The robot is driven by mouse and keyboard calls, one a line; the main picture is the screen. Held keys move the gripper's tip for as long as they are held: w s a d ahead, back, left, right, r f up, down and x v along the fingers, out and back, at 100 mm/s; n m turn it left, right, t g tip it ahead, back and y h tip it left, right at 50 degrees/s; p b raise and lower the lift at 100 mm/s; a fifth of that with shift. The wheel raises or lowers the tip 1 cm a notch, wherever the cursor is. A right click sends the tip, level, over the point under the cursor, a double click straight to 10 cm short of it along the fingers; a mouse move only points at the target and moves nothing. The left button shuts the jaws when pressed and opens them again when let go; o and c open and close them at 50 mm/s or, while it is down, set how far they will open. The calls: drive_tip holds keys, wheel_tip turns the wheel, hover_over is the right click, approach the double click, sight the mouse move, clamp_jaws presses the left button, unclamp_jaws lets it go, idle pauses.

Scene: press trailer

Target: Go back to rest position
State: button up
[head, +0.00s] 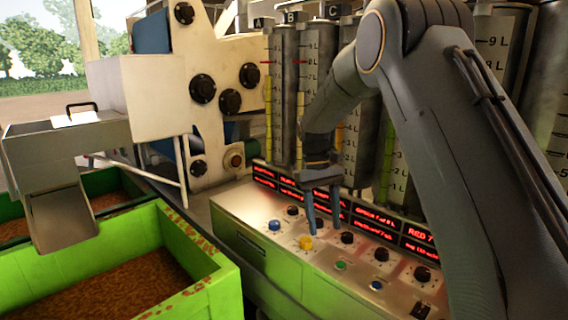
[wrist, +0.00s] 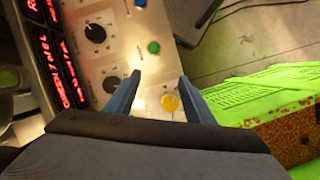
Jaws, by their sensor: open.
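My gripper (head: 325,212) is open and empty above the control panel (head: 262,212), its blue fingers pointing down. In the head view its fingertips are close to a yellow button (head: 305,242). In the wrist view the yellow button (wrist: 170,103) shows between and just beyond the open fingers (wrist: 158,95). I cannot tell whether a fingertip touches the panel. The arm comes in from the right and reaches across the panel.
Black knobs (head: 347,237), a blue button (head: 274,225) and a green button (head: 340,265) sit on the panel. Red displays (head: 375,219) and marked cylinders (head: 283,90) stand behind. Green bins (head: 190,250) with brown grain and a metal chute (head: 62,215) are at left.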

drive_tip(key=s+d, duration=0.1)
drive_tip(key=s, duration=0.3)
drive_tip(key=s+d+f+m+t, duration=0.1)
drive_tip(key=s+d, duration=0.1)
drive_tip(key=s, duration=0.2)
drive_tip(key=s+d+f+m+t+y, duration=0.1)
drive_tip(key=s+d, duration=0.1)
drive_tip(key=s, duration=0.3)
drive_tip(key=shift+d, duration=0.25)
drive_tip(key=s+d+f+m+t, duration=0.1)
drive_tip(key=s, duration=0.5)
drive_tip(key=s+d+f+m+t, duration=0.1)
drive_tip(key=s+d+f, duration=0.1)
drive_tip(key=s, duration=0.5)
drive_tip(key=shift+t, duration=0.3)
